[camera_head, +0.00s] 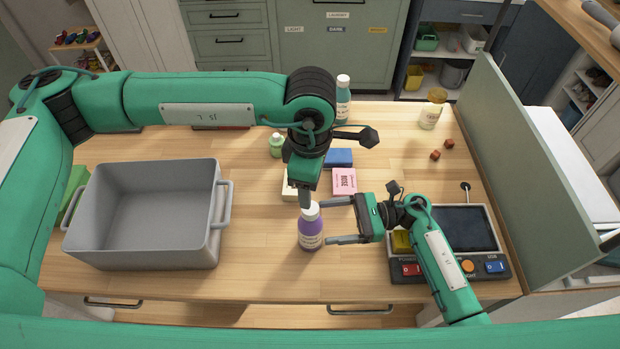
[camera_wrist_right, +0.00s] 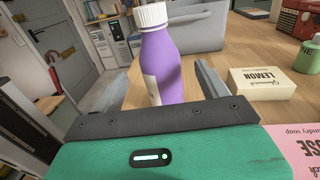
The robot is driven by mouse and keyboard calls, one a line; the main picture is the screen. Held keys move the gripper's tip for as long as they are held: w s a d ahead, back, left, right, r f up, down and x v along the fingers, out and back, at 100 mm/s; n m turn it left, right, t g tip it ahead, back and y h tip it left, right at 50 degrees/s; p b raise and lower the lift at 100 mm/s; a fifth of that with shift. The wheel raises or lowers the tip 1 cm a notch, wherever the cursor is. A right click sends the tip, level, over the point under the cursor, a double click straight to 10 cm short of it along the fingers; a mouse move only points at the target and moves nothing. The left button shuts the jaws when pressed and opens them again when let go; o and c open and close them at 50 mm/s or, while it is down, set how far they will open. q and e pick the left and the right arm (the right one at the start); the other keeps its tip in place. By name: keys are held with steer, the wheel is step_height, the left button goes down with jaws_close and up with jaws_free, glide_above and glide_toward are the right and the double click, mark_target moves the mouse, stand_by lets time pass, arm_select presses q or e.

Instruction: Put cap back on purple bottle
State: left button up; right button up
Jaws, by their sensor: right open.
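The purple bottle (camera_head: 311,231) stands upright on the table, its label facing the front. A white cap (camera_head: 310,211) sits on its top; bottle (camera_wrist_right: 160,62) and cap (camera_wrist_right: 151,16) also show in the right wrist view. My right gripper (camera_head: 333,221) is open and level, its two fingers pointing left toward the bottle, with the bottle in line between them and not clamped. My left gripper (camera_head: 305,197) points down just above and behind the cap. Its fingers show edge-on, so I cannot tell their opening or whether they touch the cap.
A grey bin (camera_head: 150,256) stands left. Behind are a green bottle (camera_head: 276,147), a teal bottle (camera_head: 343,104), a pink soap box (camera_head: 343,181), a lemon soap box (camera_wrist_right: 262,84) and a blue block (camera_head: 339,157). A control panel (camera_head: 460,266) and a divider (camera_head: 520,170) bound the right.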

arm_select(q)
step_height(320, 180, down, 3)
steer(key=shift+r+b, duration=0.1)
steer(key=shift+b, duration=0.9)
arm_select(e)
steer(key=d, duration=0.4)
steer(key=shift+w+d+f, duration=0.2)
steer(key=shift+w+d, duration=0.1)
steer(key=shift+d, duration=0.1)
arm_select(q)
steer(key=shift+f, duration=0.25)
arm_select(e)
steer(key=shift+d+r, duration=0.25)
steer(key=shift+d, duration=0.5)
